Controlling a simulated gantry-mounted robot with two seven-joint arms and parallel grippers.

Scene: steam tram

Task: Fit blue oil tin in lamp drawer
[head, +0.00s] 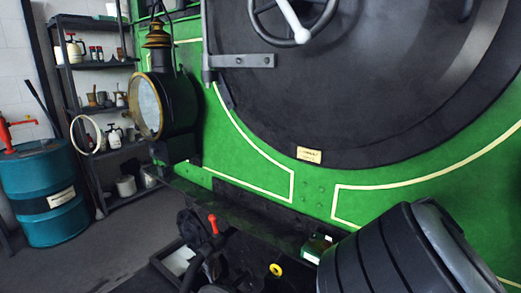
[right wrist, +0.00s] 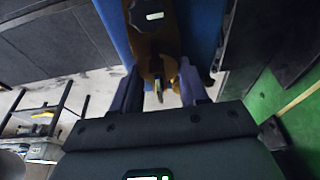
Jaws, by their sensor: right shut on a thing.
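In the right wrist view my right gripper (right wrist: 158,75) is shut on a brown, brass-coloured thing (right wrist: 155,48) between its dark fingers. Blue surfaces (right wrist: 113,28) lie on both sides of this thing; I cannot tell whether they belong to it or are the blue oil tin. In the head view my right arm hides its gripper at the lower right. A round brass-rimmed lamp (head: 148,105) stands on the tram's front at the left. An open dark box with a pale inside (head: 181,260) sits low in front; I cannot tell whether it is the lamp drawer. My left gripper is out of view.
The green tram front (head: 235,150) with its large dark round door (head: 300,105) fills the middle and right. A red-knobbed lever (head: 213,224) rises at the lower middle. A teal drum (head: 45,192) and loaded shelves (head: 95,65) stand at the left. Floor between is clear.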

